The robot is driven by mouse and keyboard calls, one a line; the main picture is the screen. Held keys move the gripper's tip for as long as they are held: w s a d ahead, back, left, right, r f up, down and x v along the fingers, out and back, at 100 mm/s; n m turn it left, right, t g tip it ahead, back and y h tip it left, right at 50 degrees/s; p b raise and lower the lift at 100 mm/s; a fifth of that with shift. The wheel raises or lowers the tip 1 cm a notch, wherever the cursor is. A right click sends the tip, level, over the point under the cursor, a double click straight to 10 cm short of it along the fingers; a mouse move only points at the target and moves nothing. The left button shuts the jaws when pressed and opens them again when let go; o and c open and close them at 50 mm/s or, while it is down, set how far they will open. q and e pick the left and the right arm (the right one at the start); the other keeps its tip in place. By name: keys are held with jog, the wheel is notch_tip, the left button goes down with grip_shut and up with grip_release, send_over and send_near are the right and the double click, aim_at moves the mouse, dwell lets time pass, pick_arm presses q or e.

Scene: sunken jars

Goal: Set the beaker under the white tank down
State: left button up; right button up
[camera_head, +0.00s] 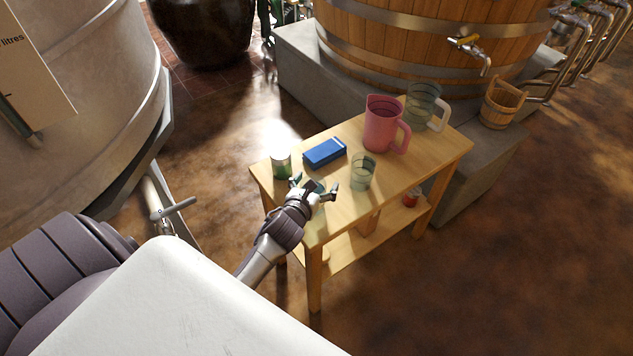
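The off-white tank (70,110) fills the left side; its metal tap (170,211) sticks out low at its right edge. A clear, greenish glass beaker (361,173) stands upright on the wooden table (420,165). My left gripper (316,187) is over the table's near left part, left of this beaker and apart from it. Its fingers are spread. A small greenish patch shows between them, partly hidden, and I cannot tell what it is. My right gripper is not in view.
A blue box (325,153), a green-and-white can (281,164), a pink jug (384,125) and a clear jug (424,104) stand on the table. A wooden vat (400,45) and small bucket (500,104) are behind. The floor beneath the tank's tap is largely hidden.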

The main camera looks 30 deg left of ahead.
pick_arm(q)
jog(key=shift+r, duration=0.25)
jog(key=v, duration=1.2)
jog(key=shift+p, duration=0.35)
